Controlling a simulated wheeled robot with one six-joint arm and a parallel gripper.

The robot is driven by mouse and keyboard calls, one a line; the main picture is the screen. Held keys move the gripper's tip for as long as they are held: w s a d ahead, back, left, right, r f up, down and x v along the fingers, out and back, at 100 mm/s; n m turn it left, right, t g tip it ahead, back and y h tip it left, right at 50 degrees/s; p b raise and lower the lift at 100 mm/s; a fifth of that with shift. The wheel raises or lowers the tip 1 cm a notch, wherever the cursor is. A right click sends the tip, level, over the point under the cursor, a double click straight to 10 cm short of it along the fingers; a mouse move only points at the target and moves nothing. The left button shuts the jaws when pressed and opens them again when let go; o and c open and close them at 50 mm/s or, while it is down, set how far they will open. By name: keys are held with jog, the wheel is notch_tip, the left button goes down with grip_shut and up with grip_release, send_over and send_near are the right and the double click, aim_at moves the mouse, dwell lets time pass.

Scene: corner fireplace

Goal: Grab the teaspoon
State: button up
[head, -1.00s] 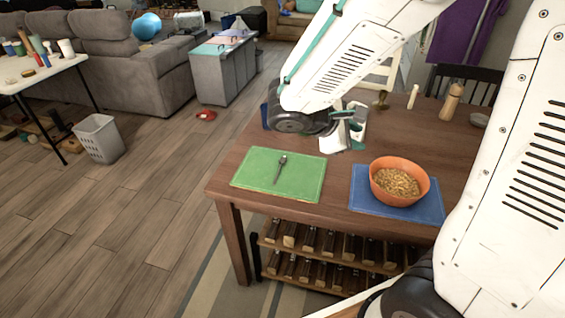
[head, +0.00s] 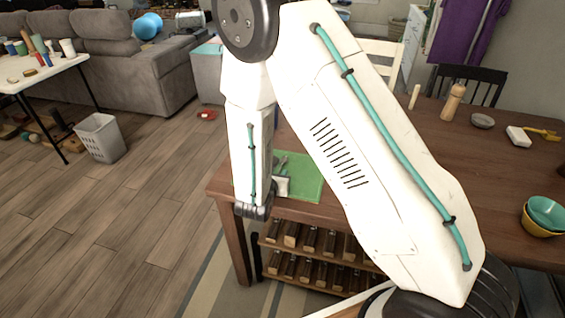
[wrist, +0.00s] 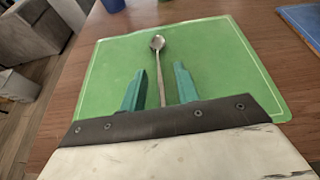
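The teaspoon (wrist: 159,62) lies on the green placemat (wrist: 225,60) in the wrist view, its bowl pointing away from me. In the head view part of the spoon (head: 282,161) shows on the placemat (head: 309,180), beside my forearm. My gripper (wrist: 158,82) is open above the mat. Its two teal fingers stand apart on either side of the spoon's handle, and neither appears to touch it. The handle's near end is hidden behind the gripper body. The height of the fingers over the spoon is hard to tell.
The wooden table (head: 505,165) carries a bottle (head: 452,102), a grey bowl (head: 482,121) and stacked bowls (head: 543,215) at the right. A blue placemat (wrist: 304,22) lies right of the green one. A slatted rack (head: 315,255) stands under the table.

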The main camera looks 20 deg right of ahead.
aim_at(281, 165)
jog(key=x, duration=0.5)
jog(key=shift+w+a, duration=0.1)
jog(key=shift+a, duration=0.05)
jog(key=shift+r, duration=0.1)
grip_shut()
